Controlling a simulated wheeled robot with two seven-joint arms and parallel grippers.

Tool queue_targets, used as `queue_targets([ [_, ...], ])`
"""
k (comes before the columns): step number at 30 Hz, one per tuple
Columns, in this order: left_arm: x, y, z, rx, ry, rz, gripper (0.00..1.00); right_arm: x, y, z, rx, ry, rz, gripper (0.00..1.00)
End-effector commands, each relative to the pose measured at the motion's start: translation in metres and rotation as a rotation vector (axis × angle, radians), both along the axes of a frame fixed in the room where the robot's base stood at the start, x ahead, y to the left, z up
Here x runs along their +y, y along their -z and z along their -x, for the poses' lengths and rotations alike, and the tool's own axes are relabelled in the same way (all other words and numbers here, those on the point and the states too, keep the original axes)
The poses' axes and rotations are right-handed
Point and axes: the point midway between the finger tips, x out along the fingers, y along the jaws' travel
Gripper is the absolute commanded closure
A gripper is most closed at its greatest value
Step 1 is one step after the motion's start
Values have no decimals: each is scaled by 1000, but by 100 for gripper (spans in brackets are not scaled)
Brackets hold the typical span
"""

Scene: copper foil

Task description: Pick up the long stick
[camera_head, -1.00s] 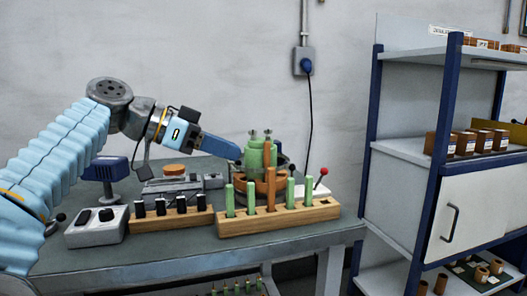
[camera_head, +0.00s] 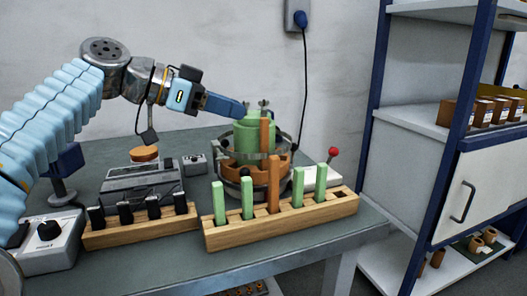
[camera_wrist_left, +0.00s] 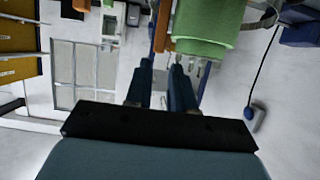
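The long stick, an orange-brown one (camera_head: 273,185), stands upright in a wooden rack (camera_head: 290,221) and rises above the green sticks (camera_head: 247,198) beside it. My left gripper (camera_head: 241,108) is in the air behind and above the rack, with its tips by the top of a green cylindrical device (camera_head: 247,136). In the left wrist view its two fingers (camera_wrist_left: 161,82) are apart with nothing seen between them. The green body (camera_wrist_left: 208,22) shows just beyond them, with an orange strip (camera_wrist_left: 164,28) beside it. My right gripper is out of view.
A second rack with black pegs (camera_head: 140,230) and a grey control box (camera_head: 47,247) stand to the left. A red-knobbed lever (camera_head: 333,152) is behind the rack's right end. A blue-framed shelf (camera_head: 440,130) stands right of the table (camera_head: 345,245).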

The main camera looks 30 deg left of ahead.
Motion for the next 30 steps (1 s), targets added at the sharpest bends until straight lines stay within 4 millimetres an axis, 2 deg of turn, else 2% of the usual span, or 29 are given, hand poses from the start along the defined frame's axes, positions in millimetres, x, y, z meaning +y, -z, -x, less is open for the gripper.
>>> queue_targets([
  [5,-9,6,-10,1,2,0,77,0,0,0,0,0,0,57],
  [13,-34,22,-37,2,1,0,77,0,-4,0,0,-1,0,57],
  [22,-38,25,-41,0,-1,0,77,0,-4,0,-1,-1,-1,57],
  [27,-38,25,-41,0,-1,0,100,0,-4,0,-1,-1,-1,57],
  [30,-38,25,-41,0,-1,0,100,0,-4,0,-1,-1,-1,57],
])
